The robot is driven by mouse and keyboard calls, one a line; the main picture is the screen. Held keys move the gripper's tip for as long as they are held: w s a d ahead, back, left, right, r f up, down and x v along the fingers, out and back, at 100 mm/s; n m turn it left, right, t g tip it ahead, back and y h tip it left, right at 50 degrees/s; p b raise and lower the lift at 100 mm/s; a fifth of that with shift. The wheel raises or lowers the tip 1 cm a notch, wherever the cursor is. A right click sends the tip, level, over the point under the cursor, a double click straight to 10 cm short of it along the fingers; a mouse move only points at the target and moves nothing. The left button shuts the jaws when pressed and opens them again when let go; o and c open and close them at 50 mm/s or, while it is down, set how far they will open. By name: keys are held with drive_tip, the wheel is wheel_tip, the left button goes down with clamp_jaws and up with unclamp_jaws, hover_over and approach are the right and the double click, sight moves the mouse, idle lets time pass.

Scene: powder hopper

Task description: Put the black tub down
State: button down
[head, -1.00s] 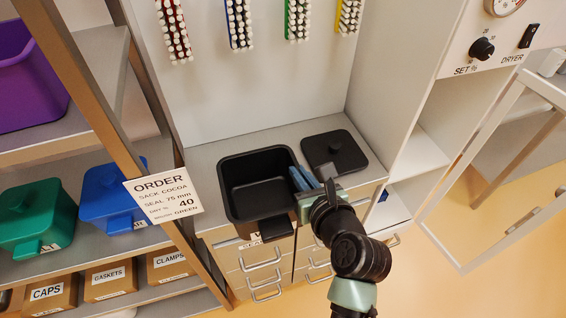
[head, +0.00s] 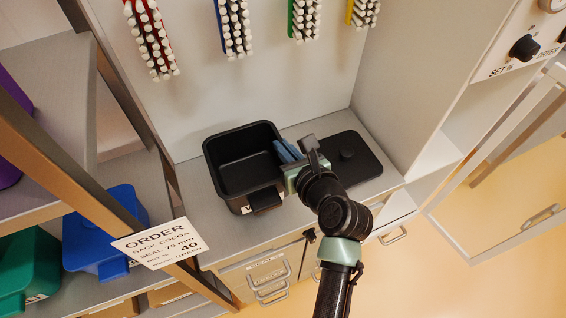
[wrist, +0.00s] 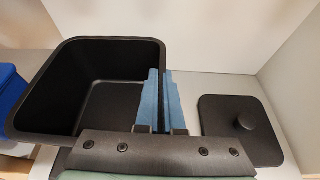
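The black tub (head: 228,192) is open-topped, upright and looks empty. It is over the grey counter (head: 205,235), left of a flat black lid (head: 362,165) with a round knob. I cannot tell whether its base touches the counter. My gripper (head: 287,152) is at the tub's right wall. In the wrist view its blue fingers (wrist: 165,100) are close together with the tub's dark rim (wrist: 110,42) between them. The lid also shows in the wrist view (wrist: 228,112), apart from the fingers.
Several coloured brushes (head: 232,22) hang on the back wall. A shelf post and an order card (head: 160,243) stand at the left front, with a blue tub (head: 105,232) and a green tub (head: 30,265) on the shelf. An open door frame (head: 500,150) is at the right.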

sight(253, 176)
drive_tip(key=shift+s+f, duration=0.15)
drive_tip(key=shift+f, duration=0.65)
drive_tip(key=shift+f+b, duration=0.35)
drive_tip(key=shift+f, duration=2.1)
drive_tip(key=c, duration=1)
unclamp_jaws()
drive_tip(key=shift+c, duration=0.2)
